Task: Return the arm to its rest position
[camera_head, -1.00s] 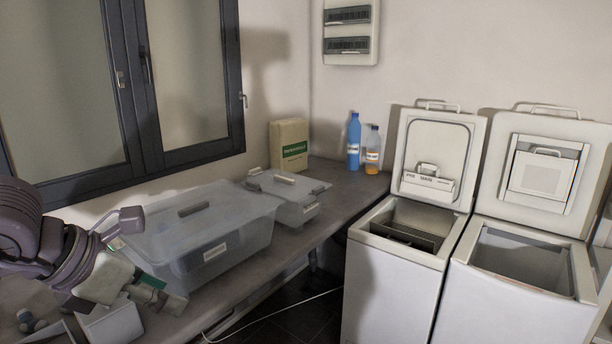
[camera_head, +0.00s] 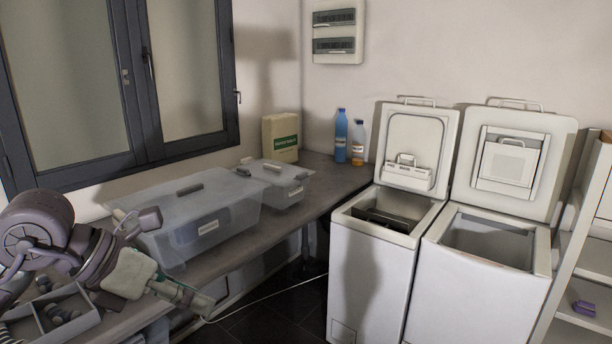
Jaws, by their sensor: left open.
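My left arm comes in from the left at the lower left of the head view. Its left gripper (camera_head: 197,299) is open and empty, pointing right above the front edge of the grey counter (camera_head: 335,178). The gripper is in front of the large clear lidded bin (camera_head: 206,222) and apart from it. My right gripper is out of the picture.
Two white toploaders (camera_head: 372,274) (camera_head: 480,285) stand on the right with lids raised. A smaller lidded box (camera_head: 283,190), a carton (camera_head: 280,138), a blue bottle (camera_head: 341,136) and an orange-filled bottle (camera_head: 358,152) stand on the counter. A divided tray (camera_head: 85,318) lies below my arm. Shelves (camera_head: 585,270) stand far right.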

